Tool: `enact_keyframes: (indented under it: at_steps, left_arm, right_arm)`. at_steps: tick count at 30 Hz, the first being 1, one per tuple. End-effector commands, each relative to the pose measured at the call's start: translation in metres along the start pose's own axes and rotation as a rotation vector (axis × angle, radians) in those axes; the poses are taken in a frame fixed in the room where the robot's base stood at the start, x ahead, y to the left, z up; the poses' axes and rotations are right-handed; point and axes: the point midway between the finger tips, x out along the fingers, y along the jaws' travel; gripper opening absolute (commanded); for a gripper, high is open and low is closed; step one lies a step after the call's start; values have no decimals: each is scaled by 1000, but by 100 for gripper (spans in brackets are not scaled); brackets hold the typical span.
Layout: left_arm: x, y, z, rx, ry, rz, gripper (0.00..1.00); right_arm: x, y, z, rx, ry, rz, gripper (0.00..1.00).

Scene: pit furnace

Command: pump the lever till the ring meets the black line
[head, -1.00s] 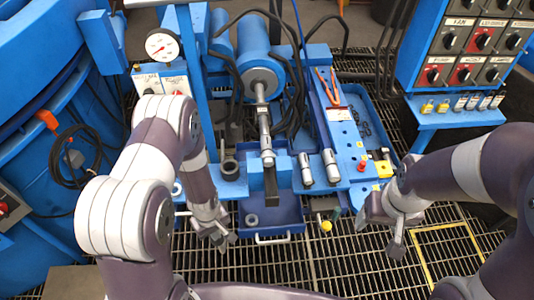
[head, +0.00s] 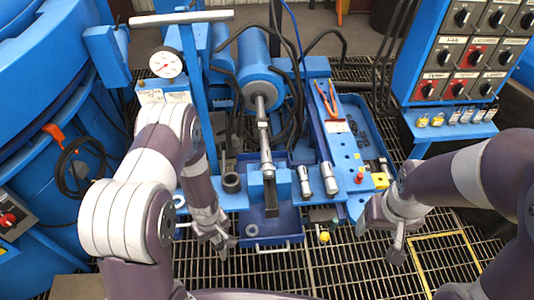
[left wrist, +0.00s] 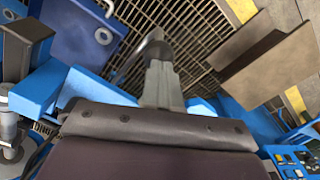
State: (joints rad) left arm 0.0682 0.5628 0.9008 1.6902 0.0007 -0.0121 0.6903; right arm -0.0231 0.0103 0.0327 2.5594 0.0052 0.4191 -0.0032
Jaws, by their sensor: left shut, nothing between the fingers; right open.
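A blue cylinder (head: 261,84) with a steel rod (head: 264,130) points toward me in the head view. A dark ring-shaped piece (head: 231,182) sits left of the rod; I cannot tell if it is the task's ring. A light grey bar (head: 181,18) lies across the blue post's top, possibly the lever. No black line can be made out for certain. My left gripper (head: 225,243) is shut and empty, low in front of the blue bench; it also shows in the left wrist view (left wrist: 155,48). My right gripper (head: 396,247) is open and empty above the grating, right of the bench.
A gauge (head: 166,63) is mounted by the post. A blue drawer (head: 289,224) lies under the bench. Two steel cylinders (head: 329,180) and red-handled pliers (head: 327,98) are on the bench. A switch panel (head: 467,50) stands right.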

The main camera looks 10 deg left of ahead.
Motion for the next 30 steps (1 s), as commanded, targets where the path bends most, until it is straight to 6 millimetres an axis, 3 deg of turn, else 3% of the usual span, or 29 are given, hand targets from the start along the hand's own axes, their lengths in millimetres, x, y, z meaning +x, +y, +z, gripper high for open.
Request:
enact_keyframes:
  at_steps: [7,21,30]
  left_arm:
    - [8,0,1,0,-1,-1,0]
    - [107,-12,21,0,0,0,0]
    - [112,-14,24,0,0,0,0]
  right_arm:
    - [8,0,2,0,-2,0,71]
    - [79,0,10,0,-2,0,71]
    - [80,0,10,0,-2,0,71]
